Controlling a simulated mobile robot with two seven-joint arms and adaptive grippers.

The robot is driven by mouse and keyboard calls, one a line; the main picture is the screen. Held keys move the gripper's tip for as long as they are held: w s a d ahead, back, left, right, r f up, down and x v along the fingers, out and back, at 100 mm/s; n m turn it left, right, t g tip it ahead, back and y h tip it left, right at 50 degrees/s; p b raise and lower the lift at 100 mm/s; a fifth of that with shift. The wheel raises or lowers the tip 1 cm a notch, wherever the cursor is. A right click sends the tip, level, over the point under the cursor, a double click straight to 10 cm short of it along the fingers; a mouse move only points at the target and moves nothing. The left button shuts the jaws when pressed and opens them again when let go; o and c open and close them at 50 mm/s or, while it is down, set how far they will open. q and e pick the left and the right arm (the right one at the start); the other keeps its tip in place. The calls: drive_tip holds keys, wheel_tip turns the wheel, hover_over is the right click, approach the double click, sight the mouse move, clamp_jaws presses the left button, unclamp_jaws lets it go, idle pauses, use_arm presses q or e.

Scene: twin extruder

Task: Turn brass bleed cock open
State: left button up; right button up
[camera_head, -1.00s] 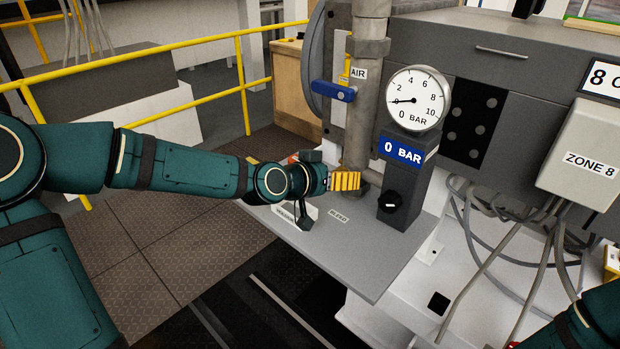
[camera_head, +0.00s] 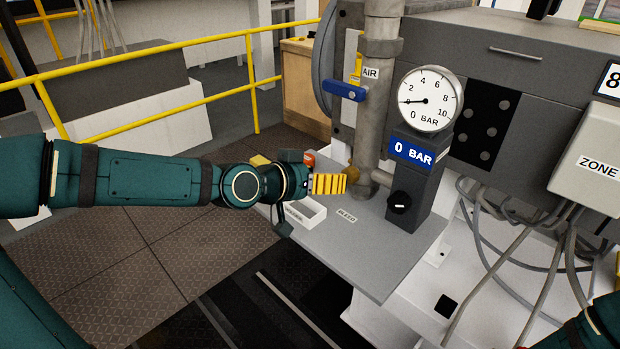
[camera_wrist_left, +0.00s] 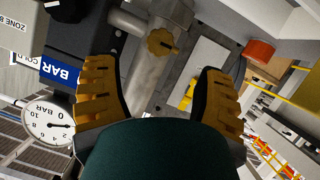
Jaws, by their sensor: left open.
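The brass bleed cock (camera_head: 352,175) is a small brass knob on the lower pipework, above the plate marked BLEED (camera_head: 347,215). In the left wrist view the cock (camera_wrist_left: 161,42) shows as a lobed brass knob with a dark slot. My left gripper (camera_head: 343,184), with yellow ribbed fingers, is just left of the cock in the head view and partly covers it. In the left wrist view the fingers (camera_wrist_left: 156,72) are wide apart and empty, with the cock beyond and between them. I cannot tell whether they touch it. My right gripper is out of view.
A round gauge (camera_head: 425,99) reads about 0 on a grey post with a black knob (camera_head: 399,203). A blue handle (camera_head: 345,91) sits higher on the pipe marked AIR. A small white tray (camera_head: 305,215) lies under my left wrist. Loose cables (camera_head: 515,245) hang at right.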

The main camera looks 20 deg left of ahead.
use_arm(q)
drive_tip(key=shift+v, duration=1.7)
